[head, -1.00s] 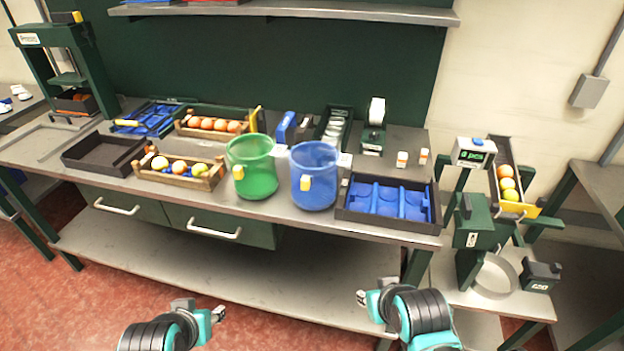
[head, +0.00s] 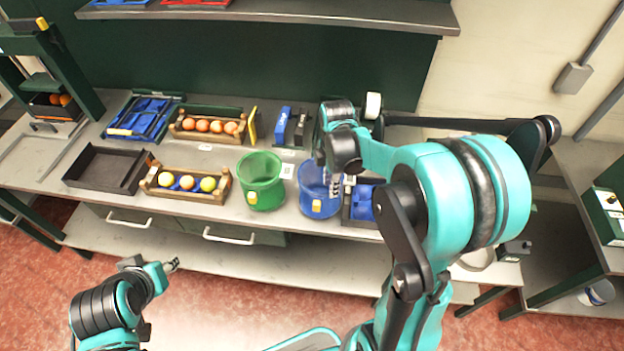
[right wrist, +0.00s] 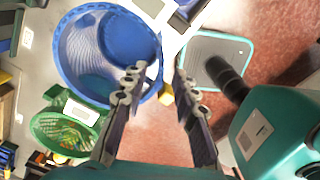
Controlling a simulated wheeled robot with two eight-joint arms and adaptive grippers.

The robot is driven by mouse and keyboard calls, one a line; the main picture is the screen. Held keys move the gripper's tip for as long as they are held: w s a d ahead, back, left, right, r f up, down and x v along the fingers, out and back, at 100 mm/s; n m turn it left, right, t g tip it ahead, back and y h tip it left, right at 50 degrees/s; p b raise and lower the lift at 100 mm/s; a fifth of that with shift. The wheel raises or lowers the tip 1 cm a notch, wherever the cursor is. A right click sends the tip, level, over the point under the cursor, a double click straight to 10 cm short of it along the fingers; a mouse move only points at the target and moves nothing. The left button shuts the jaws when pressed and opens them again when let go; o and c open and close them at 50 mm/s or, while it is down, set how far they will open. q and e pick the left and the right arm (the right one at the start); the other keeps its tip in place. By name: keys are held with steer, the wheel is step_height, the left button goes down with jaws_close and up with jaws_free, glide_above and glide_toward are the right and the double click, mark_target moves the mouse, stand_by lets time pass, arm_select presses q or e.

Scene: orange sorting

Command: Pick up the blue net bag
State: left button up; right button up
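The blue net bag (head: 318,203) stands upright on the workbench, right of the green net bag (head: 262,190), with a yellow tag on its front. My right gripper (head: 335,178) is at its upper right rim, and my arm partly hides that side. In the right wrist view, the blue net bag (right wrist: 90,70) looks open and empty. My right gripper (right wrist: 158,78) is open there, its fingers apart near the bag's rim; I cannot tell whether they touch it. My left gripper (head: 172,265) is low in front of the bench, too small to read its opening.
Left of the bags stand a fruit crate (head: 152,188), a second fruit crate (head: 178,135) behind it, and an empty dark tray (head: 100,170). A blue-lined tray (head: 356,215) is close on the right, partly hidden by my arm. A shelf (head: 270,14) hangs above.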

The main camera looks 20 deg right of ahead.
steer(key=f, duration=0.2)
steer(key=f+b, duration=0.1)
steer(key=f, duration=0.4)
steer(key=shift+a+f, duration=0.25)
steer(key=shift+f, duration=0.15)
jaws_close()
